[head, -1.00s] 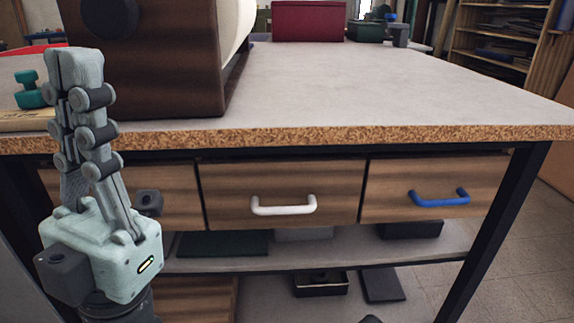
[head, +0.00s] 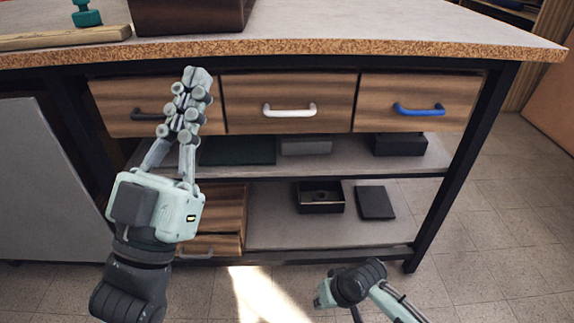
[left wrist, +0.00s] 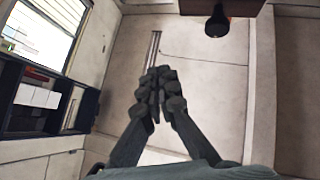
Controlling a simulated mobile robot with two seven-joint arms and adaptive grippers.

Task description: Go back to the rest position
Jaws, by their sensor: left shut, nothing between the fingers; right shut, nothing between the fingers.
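My left gripper (head: 198,74) points up in the head view, in front of the workbench's left drawer. Its fingers are together with nothing between them. In the left wrist view, its closed fingers (left wrist: 156,80) show in the middle, empty. Part of my right arm shows at the bottom of the head view, low in front of the bench. I cannot make out the right gripper's fingers there.
The workbench (head: 400,35) has three wooden drawers; the white handle (head: 289,110) is in the middle, the blue handle (head: 418,109) at right. A black open box (head: 321,197) sits on the lower shelf. Floor (head: 500,230) is free at the right.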

